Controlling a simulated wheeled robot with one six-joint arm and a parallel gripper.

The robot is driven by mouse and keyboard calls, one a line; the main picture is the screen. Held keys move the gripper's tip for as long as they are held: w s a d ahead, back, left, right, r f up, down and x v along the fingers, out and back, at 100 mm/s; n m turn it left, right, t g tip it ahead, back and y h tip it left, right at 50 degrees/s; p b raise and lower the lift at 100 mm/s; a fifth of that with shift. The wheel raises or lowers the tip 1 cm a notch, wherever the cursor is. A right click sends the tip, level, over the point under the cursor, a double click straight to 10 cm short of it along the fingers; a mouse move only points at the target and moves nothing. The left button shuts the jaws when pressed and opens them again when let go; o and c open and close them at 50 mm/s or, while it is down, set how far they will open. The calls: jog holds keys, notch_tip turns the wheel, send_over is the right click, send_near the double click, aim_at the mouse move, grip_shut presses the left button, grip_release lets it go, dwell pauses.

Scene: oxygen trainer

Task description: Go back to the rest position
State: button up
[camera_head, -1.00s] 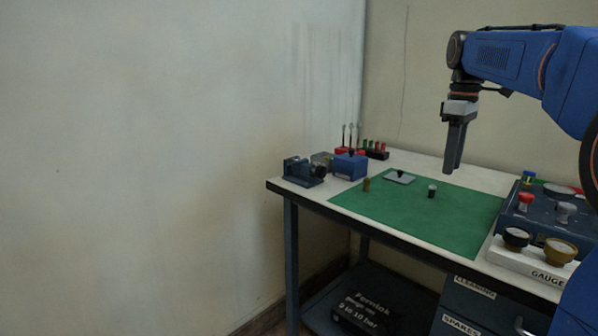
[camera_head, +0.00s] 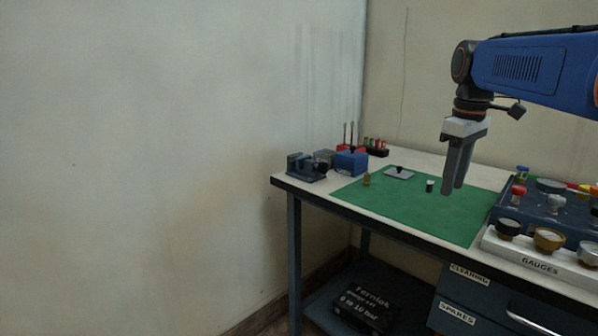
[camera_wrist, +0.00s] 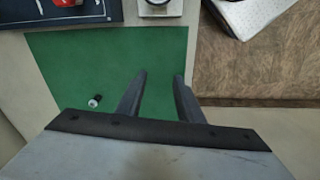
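My gripper (camera_head: 457,190) hangs from the blue arm above the right part of the green mat (camera_head: 410,217), pointing down. In the wrist view its two fingers (camera_wrist: 158,78) stand apart with nothing between them, over the mat (camera_wrist: 60,60). A small dark cylinder with a pale top (camera_head: 430,186) stands on the mat left of the gripper, apart from it. It also shows in the wrist view (camera_wrist: 95,101).
On the bench stand a vice (camera_head: 306,167), a blue box (camera_head: 351,162), a brass piece (camera_head: 367,180) and a grey plate with a knob (camera_head: 399,173). A panel with valves (camera_head: 540,213) and a gauge rack (camera_head: 545,262) stand right. A black case (camera_head: 366,306) lies below.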

jog(key=s+a+f+m+t, duration=0.2)
jog(key=s+a+f+m, duration=0.1)
jog(key=s+f, duration=0.8)
jog(key=s+a+f+m+t, duration=0.1)
jog(key=s+a+f+m, duration=0.2)
jog(key=s+f, duration=0.9)
jog(key=shift+s+a+m+t, duration=0.25)
jog(key=shift+s+m+t, duration=0.15)
jog(key=shift+s+m, duration=0.25)
